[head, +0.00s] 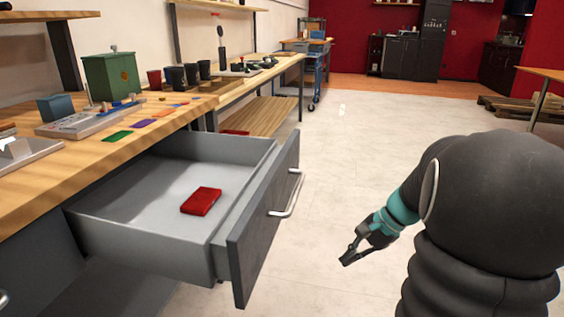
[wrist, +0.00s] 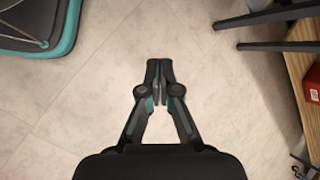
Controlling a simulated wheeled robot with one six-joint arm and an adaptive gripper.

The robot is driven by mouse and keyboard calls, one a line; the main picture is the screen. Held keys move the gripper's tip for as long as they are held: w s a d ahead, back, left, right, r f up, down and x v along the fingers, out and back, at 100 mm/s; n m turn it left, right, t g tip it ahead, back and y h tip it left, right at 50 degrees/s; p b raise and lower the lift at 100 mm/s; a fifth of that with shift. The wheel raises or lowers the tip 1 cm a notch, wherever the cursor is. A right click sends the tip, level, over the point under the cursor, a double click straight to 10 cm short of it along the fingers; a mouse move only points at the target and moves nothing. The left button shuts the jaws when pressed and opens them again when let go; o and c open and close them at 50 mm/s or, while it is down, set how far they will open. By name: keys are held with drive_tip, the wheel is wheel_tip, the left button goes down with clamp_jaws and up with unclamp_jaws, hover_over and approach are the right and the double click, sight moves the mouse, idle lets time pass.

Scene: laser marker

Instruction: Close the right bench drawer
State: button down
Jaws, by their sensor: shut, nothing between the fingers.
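The bench drawer (head: 145,235) stands pulled well out from under the wooden workbench (head: 60,185). Its dark front panel (head: 250,245) carries a silver bar handle (head: 288,196) and faces right. A red box (head: 201,201) lies on the drawer floor. My gripper (head: 346,257) is over the open floor to the right of the handle, apart from it. In the wrist view my gripper (wrist: 158,75) has its fingertips together with nothing between them, above bare floor tiles. The drawer is not clearly identifiable in the wrist view.
The bench top holds a green box (head: 112,76), dark cups and coloured cards. A second bench (head: 270,70) stands behind. In the wrist view, a wooden surface (wrist: 302,70) with a red item and dark bars is at the right. Floor right of the drawer is clear.

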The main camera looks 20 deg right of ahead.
drive_tip(key=w+d+r+m+t+y, duration=0.25)
drive_tip(key=w+d+m+y, duration=0.2)
drive_tip(key=w, duration=0.25)
drive_tip(key=m+t+y, duration=0.4)
drive_tip(key=m+y, duration=0.1)
drive_tip(key=m, duration=0.1)
approach(296, 164)
drive_tip(key=x, duration=0.7)
drive_tip(key=shift+s+a, duration=0.15)
drive_tip(key=shift+a, duration=0.05)
drive_tip(key=shift+a+r, duration=0.1)
